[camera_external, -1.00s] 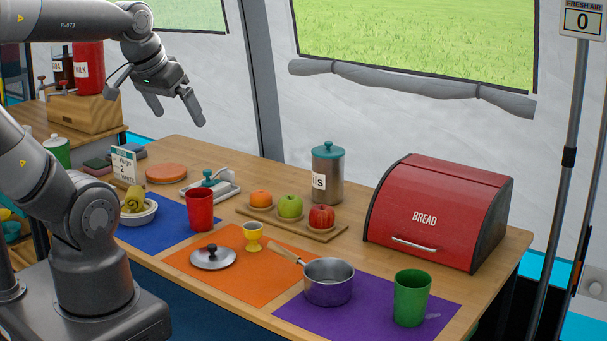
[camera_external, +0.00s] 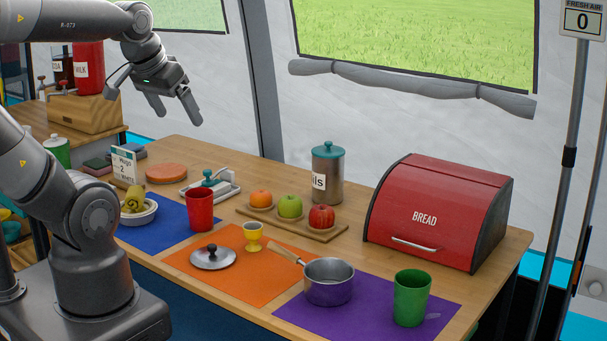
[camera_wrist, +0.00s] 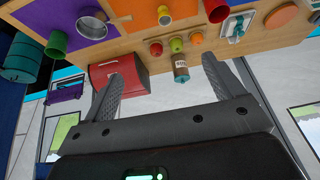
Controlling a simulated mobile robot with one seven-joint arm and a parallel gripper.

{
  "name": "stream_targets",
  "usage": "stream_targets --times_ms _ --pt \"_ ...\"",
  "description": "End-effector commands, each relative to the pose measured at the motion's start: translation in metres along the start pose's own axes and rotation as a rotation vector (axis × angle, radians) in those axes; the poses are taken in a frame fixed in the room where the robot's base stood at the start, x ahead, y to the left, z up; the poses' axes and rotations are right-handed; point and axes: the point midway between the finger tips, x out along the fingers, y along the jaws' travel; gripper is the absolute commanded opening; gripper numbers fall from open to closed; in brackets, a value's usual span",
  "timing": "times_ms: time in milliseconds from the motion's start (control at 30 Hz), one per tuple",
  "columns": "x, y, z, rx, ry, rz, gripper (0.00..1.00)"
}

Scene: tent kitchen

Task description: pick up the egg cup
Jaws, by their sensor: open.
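The egg cup (camera_external: 253,237) is small and yellow with a pale top. It stands upright on the orange mat (camera_external: 240,283), between the pot lid and the saucepan. It also shows small near the top of the wrist view (camera_wrist: 164,15). My gripper (camera_external: 178,116) is open and empty, high above the back left of the table and well apart from the egg cup. In the wrist view my two spread fingers (camera_wrist: 160,75) have nothing between them that they touch.
Near the egg cup are a pot lid (camera_external: 213,257), a saucepan (camera_external: 329,281) with its handle pointing at the cup, a red cup (camera_external: 200,210) and a fruit board (camera_external: 322,234). A green cup (camera_external: 411,298) and a red bread box (camera_external: 436,213) stand to the right.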

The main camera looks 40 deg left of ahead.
Motion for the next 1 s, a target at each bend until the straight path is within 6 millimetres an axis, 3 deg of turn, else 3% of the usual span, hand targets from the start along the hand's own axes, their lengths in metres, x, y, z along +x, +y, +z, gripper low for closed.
stream_targets --times_ms 200,567,767,1000 --pt "0.0 0.0 0.0 0.0 0.0 0.0 0.68" --pt "0.006 0.0 -0.006 0.025 -0.016 -0.002 0.68" --pt "0.035 -0.002 -0.03 0.153 -0.086 -0.004 0.68" --pt "0.088 -0.003 -0.06 0.347 -0.181 0.013 0.68"
